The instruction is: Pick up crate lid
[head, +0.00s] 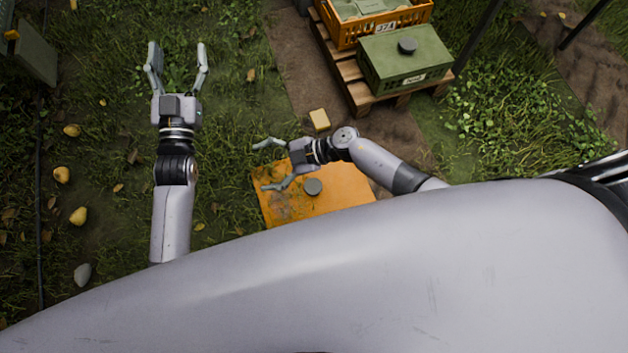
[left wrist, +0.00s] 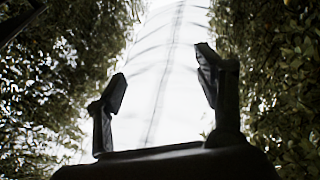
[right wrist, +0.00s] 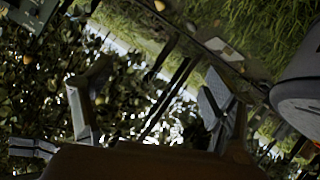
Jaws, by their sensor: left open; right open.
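The crate lid (head: 342,192) is a flat orange panel with a round grey knob (head: 313,187) on top. It appears to lie low on the grass in the head view, its near part hidden behind my body. My right gripper (head: 265,165) is open and empty above the lid's far left part, fingers pointing left, the knob just off its lower finger. My left gripper (head: 177,48) is open and empty over grass, well to the left of the lid, fingers pointing up the picture. Neither wrist view clearly shows the lid.
A wooden pallet (head: 361,92) at the top bears an orange crate (head: 343,34) and a green box (head: 404,62) with a dark knob. A small yellow block (head: 319,119) lies beyond the lid. Several pears (head: 78,216) and a grey stone (head: 82,274) lie at left.

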